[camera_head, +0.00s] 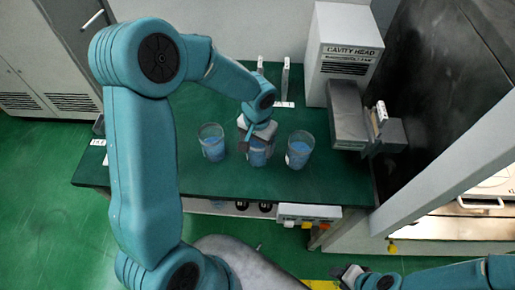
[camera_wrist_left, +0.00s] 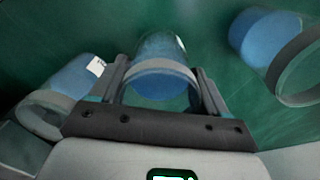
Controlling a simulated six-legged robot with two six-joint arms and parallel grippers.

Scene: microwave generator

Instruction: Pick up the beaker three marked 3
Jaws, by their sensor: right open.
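Three clear beakers with blue contents stand in a row on the green table: a left beaker (camera_head: 212,143), a middle beaker (camera_head: 258,155) and a right beaker (camera_head: 299,150). No number on them can be read. My left gripper (camera_head: 257,140) points down over the middle beaker and hides its top. In the left wrist view, my left gripper's fingers (camera_wrist_left: 163,75) stand on either side of the middle beaker (camera_wrist_left: 160,85); I cannot tell whether they touch it. A white label shows on the beaker at left (camera_wrist_left: 75,80). My right gripper (camera_head: 350,275) is open and empty at the bottom, away from the table.
The green table (camera_head: 225,180) has clear surface in front of the beakers. Two thin upright pieces (camera_head: 285,78) stand behind them. A white box marked CAVITY HEAD (camera_head: 345,50) and grey metal fixture (camera_head: 350,115) stand at the right. Another beaker (camera_wrist_left: 270,45) is close at right in the wrist view.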

